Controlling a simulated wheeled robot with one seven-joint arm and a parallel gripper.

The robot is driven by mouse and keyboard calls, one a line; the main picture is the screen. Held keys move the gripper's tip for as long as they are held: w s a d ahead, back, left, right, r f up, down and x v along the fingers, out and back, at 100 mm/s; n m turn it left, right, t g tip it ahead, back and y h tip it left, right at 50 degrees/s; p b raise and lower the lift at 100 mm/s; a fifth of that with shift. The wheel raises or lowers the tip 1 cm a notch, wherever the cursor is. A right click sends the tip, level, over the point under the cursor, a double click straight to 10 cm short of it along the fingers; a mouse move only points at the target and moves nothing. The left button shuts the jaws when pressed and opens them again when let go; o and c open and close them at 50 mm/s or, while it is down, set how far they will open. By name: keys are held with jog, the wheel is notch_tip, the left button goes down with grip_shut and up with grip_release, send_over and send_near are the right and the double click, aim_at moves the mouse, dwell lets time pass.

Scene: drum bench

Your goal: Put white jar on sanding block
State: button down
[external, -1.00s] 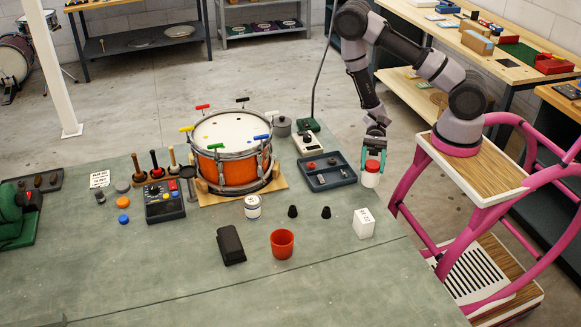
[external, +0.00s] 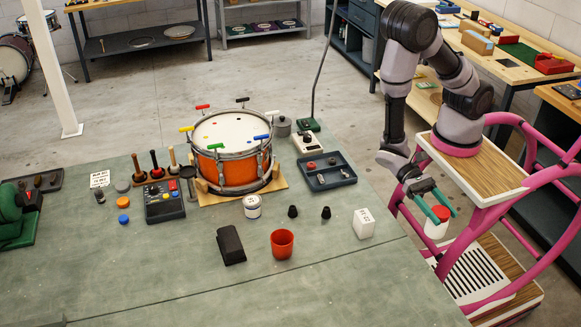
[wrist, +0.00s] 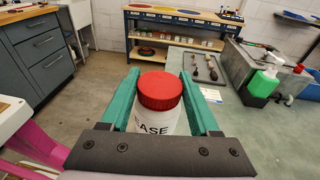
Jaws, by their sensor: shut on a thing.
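The white jar (external: 437,229) has a red lid and is held in my gripper (external: 446,216), beyond the bench's right edge and beside my pink frame. In the wrist view the jar (wrist: 154,122) stands between the two green fingers, its label partly hidden and reading "EASE". My gripper is shut on it. A dark oblong block (external: 231,245), which looks like the sanding block, lies on the bench left of the orange-red cup. Its top looks bare, and my gripper is well to its right.
An orange-red cup (external: 282,244), a white box (external: 363,223), a white-and-blue can (external: 252,207) and two small black pieces stand near the block. A drum (external: 233,152) and a dark tray (external: 327,172) stand farther back. The bench front (external: 170,285) is clear.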

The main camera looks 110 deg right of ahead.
jog(key=shift+s+a+r+g, duration=0.15)
jog(key=shift+s+a, duration=0.1)
jog(key=shift+a, duration=0.15)
jog(key=shift+s+a+r+g, duration=0.1)
jog(key=shift+s+a+g, duration=0.1)
jog(key=shift+a, duration=0.15)
jog(key=w+a+f+m+t, duration=0.1)
jog(key=w+a+f+t, duration=0.15)
jog(key=w+a, duration=0.55)
jog(key=w+d+f+m+t, duration=0.1)
jog(key=w+d+m+t, duration=0.15)
jog(key=w, duration=0.55)
jog(key=w+d+f+m+t, duration=0.2)
jog(key=w+d+t, duration=0.1)
jog(key=w, duration=0.5)
notch_tip(320, 180, up, 7)
jog(key=m+t+h, duration=1)
send_over(229, 238)
notch_tip(229, 238, down, 9)
jog(key=shift+f, duration=0.2)
jog(key=shift+c, duration=0.6)
grip_release()
jog(key=shift+f, duration=0.1)
